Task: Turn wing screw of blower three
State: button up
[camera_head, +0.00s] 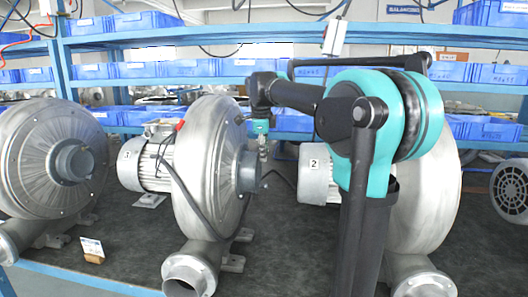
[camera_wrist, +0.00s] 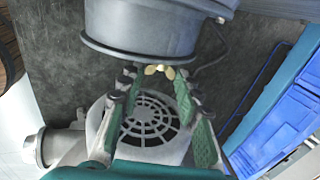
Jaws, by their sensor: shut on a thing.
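The brass wing screw (camera_wrist: 160,70) shows in the wrist view at the rim of a grey round inlet pipe (camera_wrist: 140,30). My gripper (camera_wrist: 157,78) has its two green-padded fingers on either side of it, shut on the wing screw. In the head view my gripper (camera_head: 263,150) points down beside the inlet pipe of the middle blower (camera_head: 213,150); the screw is too small to make out there. The number on this blower's motor (camera_head: 145,165) is hard to read.
Another blower (camera_head: 55,155) stands at the left. A blower with a "2" on its motor (camera_head: 316,172) is partly hidden behind my arm. A small tag block (camera_head: 92,250) lies on the dark bench (camera_head: 125,262). Blue bins (camera_head: 185,68) fill the shelves behind.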

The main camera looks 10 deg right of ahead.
jog(key=shift+s+t, duration=0.1)
jog(key=shift+t, duration=0.2)
jog(key=shift+s+a+f+t+h, duration=0.15)
jog(key=shift+t+h, duration=0.1)
jog(key=shift+t, duration=0.2)
jog(key=shift+s+d+t+h, duration=0.1)
jog(key=shift+t+h, duration=0.15)
jog(key=shift+t, duration=0.2)
jog(key=t+h, duration=0.1)
jog(key=t, duration=0.2)
jog(key=f+t, duration=0.1)
jog(key=t, duration=0.1)
jog(key=s+t+h, duration=0.1)
jog(key=t, duration=0.2)
jog(key=shift+a+f+t+h, duration=0.2)
jog(key=shift+f+t+h, duration=0.1)
jog(key=shift+f, duration=0.05)
jog(key=o, duration=1.1)
jog(key=shift+o, duration=0.2)
jog(key=v, duration=0.7)
jog(key=shift+s, duration=0.25)
